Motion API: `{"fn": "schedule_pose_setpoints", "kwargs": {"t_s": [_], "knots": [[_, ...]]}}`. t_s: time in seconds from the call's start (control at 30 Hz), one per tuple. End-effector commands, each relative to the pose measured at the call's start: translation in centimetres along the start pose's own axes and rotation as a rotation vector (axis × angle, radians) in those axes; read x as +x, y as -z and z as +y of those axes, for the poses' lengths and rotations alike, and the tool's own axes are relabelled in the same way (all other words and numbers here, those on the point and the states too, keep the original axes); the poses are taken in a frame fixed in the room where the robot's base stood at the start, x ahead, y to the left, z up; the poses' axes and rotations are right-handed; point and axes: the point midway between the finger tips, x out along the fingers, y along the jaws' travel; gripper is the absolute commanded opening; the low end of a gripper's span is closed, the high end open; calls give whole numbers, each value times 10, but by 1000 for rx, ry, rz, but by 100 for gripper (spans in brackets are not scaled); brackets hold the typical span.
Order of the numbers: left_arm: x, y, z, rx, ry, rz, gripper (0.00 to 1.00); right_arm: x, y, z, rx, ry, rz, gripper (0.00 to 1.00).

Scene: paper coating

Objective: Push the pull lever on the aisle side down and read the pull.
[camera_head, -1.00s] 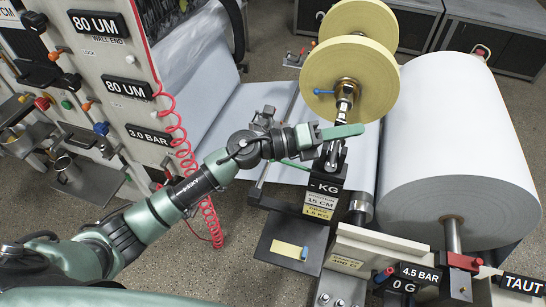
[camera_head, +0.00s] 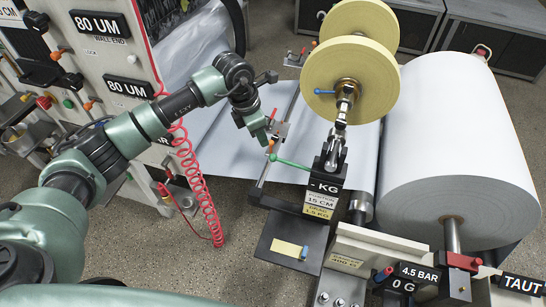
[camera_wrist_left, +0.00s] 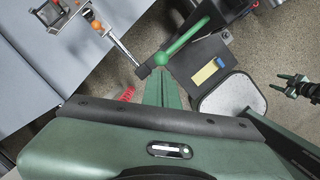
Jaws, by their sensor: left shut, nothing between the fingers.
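The green pull lever (camera_head: 291,163) sticks out left from the scale block under the yellow rolls, its ball end on the left. In the left wrist view the lever (camera_wrist_left: 185,40) runs up right from its ball. The scale's display (camera_head: 325,188) reads "- KG", with no number. My left gripper (camera_head: 266,139) is shut and empty, pointing down just above and left of the ball. In the left wrist view its fingertips (camera_wrist_left: 161,82) show just below the ball; I cannot tell whether they touch. What seems my right gripper (camera_wrist_left: 280,82) shows at the right there, fingers apart.
An orange knob (camera_head: 272,142) on a metal rod is close beside my left fingertips. A large white paper roll (camera_head: 455,150) stands right. A dark plate with a yellow pad (camera_head: 288,250) lies in front. A red coiled hose (camera_head: 190,165) hangs left.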

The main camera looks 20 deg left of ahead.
Motion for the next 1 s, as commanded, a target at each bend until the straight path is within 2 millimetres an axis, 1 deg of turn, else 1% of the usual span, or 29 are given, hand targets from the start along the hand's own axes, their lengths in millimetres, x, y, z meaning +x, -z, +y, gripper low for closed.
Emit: {"fn": "schedule_pose_setpoints", "kwargs": {"t_s": [0.3, 0.47, 0.67, 0.9, 1.0], "knots": [[1, 0, -1, 0, 2, -1, 0, 1, 0, 0, 0, 0, 0, 50], [8, 0, -1, 0, 3, -2, 0, 5, 0, 0, 0, 0, 0, 50], [29, 0, -1, 0, 4, -3, 0, 18, -2, 0, 0, 0, 0, 50], [60, 0, -1, -1, 4, -3, 0, 36, -3, 0, 0, -1, 0, 50], [68, 0, -1, -1, 4, -3, 0, 40, -4, 0, 0, -1, 0, 50]]}}
